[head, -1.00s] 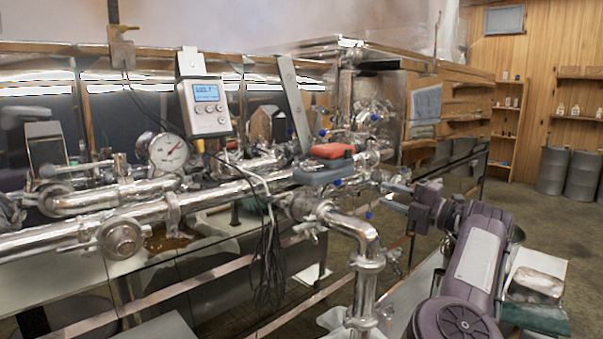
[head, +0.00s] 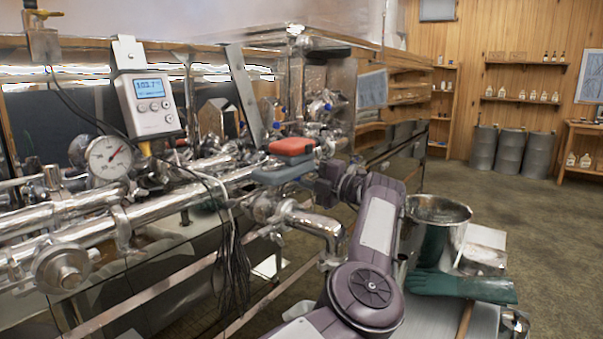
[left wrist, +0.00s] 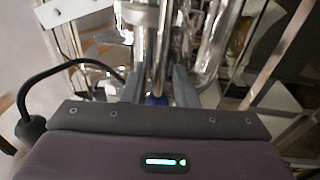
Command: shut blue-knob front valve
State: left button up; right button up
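The steel valve and pipe cluster (head: 318,108) with small blue knobs (head: 322,131) stands at the middle of the head view. A purple arm, which I take as my left, reaches the front pipework, its gripper (head: 318,178) beside a steel elbow pipe (head: 318,224). My right gripper is in neither view.
A dial gauge (head: 108,157) and digital display (head: 150,104) stand at left. A steel pot (head: 438,210) and green glove (head: 460,287) are at right.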

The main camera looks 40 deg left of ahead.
pick_arm(q)
jog(key=shift+d, duration=0.1)
jog(key=shift+c, duration=0.4)
grip_shut()
jog(key=shift+r, duration=0.15)
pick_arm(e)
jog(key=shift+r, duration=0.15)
